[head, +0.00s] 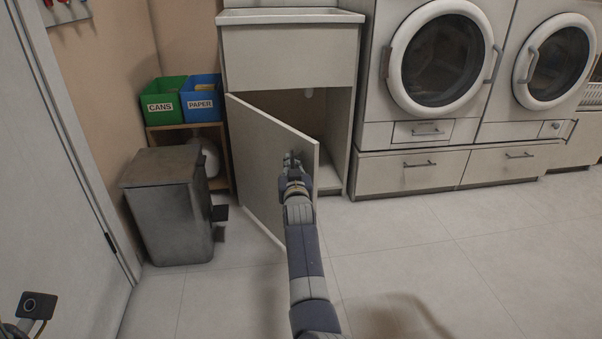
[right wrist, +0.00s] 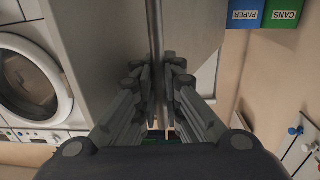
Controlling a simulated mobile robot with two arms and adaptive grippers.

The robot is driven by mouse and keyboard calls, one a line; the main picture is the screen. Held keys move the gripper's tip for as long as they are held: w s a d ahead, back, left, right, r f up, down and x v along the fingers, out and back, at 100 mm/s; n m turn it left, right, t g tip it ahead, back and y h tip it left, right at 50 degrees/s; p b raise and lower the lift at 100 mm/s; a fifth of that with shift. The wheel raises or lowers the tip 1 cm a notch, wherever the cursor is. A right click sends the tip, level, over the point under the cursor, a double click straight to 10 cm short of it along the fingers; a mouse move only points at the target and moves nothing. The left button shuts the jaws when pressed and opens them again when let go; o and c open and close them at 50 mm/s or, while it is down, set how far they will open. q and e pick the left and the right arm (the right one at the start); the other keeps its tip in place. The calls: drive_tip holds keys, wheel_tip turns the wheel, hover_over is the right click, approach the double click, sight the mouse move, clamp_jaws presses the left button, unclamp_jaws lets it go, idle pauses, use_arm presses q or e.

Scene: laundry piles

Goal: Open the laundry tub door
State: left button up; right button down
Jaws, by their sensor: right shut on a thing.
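The laundry tub door (head: 262,160) is a pale panel on the cabinet (head: 288,55) under the tub. It stands swung well outward, hinged at its left side, and part of the dark cabinet inside (head: 338,115) shows. My right gripper (head: 291,161) is at the door's outer face near its free edge. In the right wrist view its fingers (right wrist: 157,95) are shut on the door handle (right wrist: 154,28), a thin metal bar running between them. The fingers hide part of the handle. My left gripper is not in view.
A grey pedal bin (head: 165,210) stands left of the door, close to its swing. Behind it, green (head: 162,100) and blue (head: 201,98) recycling boxes sit on a small wooden shelf. Front-loading machines (head: 440,60) stand at the right. The floor (head: 440,260) at right is clear.

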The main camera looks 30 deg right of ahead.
sight(292, 135)
drive_tip(key=shift+s+d+f, duration=0.15)
drive_tip(key=shift+f, duration=0.2)
drive_tip(key=c, duration=1.8)
unclamp_jaws()
drive_tip(key=shift+s+d, duration=0.1)
drive_tip(key=shift+c, duration=0.2)
drive_tip(key=shift+o, duration=0.7)
drive_tip(key=shift+d+r, duration=0.1)
drive_tip(key=shift+r, duration=0.15)
drive_tip(key=shift+a+r, duration=0.1)
drive_tip(key=shift+a, duration=0.2)
drive_tip(key=shift+r, duration=0.2)
wheel_tip(292, 135, up, 9)
drive_tip(key=shift+r, duration=0.2)
